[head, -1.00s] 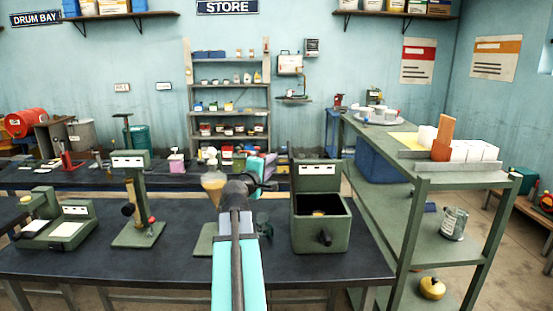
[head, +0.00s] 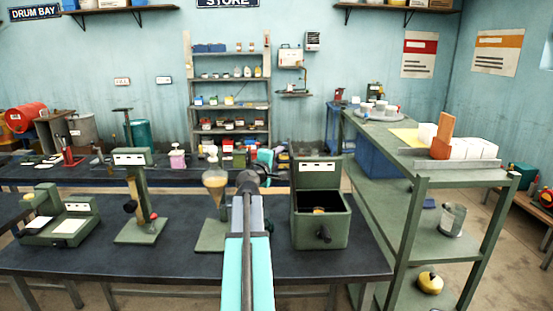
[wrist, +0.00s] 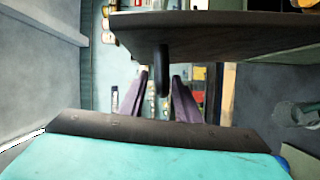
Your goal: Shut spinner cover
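The spinner (head: 320,228) is a green box on the dark bench, right of my arm in the head view. Its cover (head: 318,174) stands raised at the back, so the box is open, with a dark interior and something yellowish inside. A dark knob sticks out of its front. My gripper is mostly hidden behind my arm in the head view. In the wrist view, my gripper (wrist: 162,98) shows two purple fingers apart, with nothing visibly clamped. A black rounded bar (wrist: 162,70) hangs before or between them from a dark slab; I cannot tell whether they touch.
A funnel stand (head: 214,185) is close left of my arm. A test stand (head: 140,200) and a green scale-like device (head: 62,222) are farther left. A green shelf rack (head: 425,180) stands right of the bench. Bare bench lies between the stands.

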